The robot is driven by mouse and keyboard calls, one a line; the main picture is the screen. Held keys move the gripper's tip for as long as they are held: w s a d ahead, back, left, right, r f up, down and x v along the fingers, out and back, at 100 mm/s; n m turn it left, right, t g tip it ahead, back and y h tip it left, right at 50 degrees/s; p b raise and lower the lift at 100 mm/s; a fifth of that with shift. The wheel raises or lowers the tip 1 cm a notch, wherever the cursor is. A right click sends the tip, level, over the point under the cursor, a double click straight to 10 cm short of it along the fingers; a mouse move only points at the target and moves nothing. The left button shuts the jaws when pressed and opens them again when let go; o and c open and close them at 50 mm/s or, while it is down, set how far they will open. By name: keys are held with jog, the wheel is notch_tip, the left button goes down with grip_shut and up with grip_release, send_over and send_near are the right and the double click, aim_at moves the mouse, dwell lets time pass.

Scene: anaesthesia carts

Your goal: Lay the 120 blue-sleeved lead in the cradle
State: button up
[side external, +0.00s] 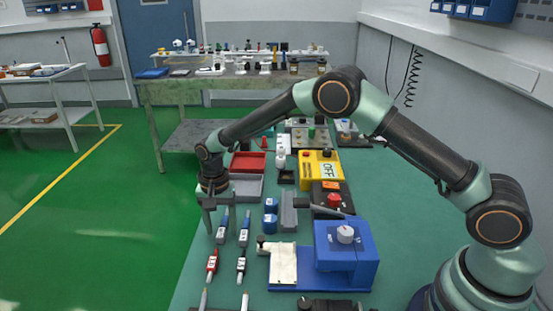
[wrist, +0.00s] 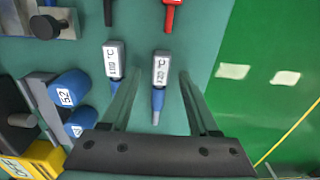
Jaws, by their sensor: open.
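The lead with a blue sleeve and a white label that appears to read 120 (wrist: 160,72) lies on the green bench mat. In the side view it is the left one of two blue-sleeved leads (side external: 221,228). My gripper (wrist: 158,76) is open, its fingers on either side of this lead, apart from it; it also shows in the side view (side external: 216,212). A second blue-sleeved lead (wrist: 114,58) lies just outside the left finger in the wrist view. A grey channel-like holder (side external: 289,212) stands to the right; I cannot tell whether it is the cradle.
Blue cylinders (side external: 270,214) stand between the leads and the grey holder. A blue machine (side external: 345,250) with a white pad is at right. The mat's left edge is close.

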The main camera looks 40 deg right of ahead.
aim_at(222, 230)
grip_shut()
dwell(0.3)
notch_tip(222, 230, up, 19)
jog(key=s+d+f, duration=0.2)
jog(key=d+f, duration=0.1)
jog(key=d, duration=0.2)
jog(key=s+d+f, duration=0.3)
jog(key=d+f, duration=0.1)
jog(key=d, duration=0.1)
jog(key=s+d+f, duration=0.3)
jog(key=d+f, duration=0.1)
jog(key=d, duration=0.1)
jog(key=shift+d+f, duration=0.1)
jog(key=shift+d, duration=0.3)
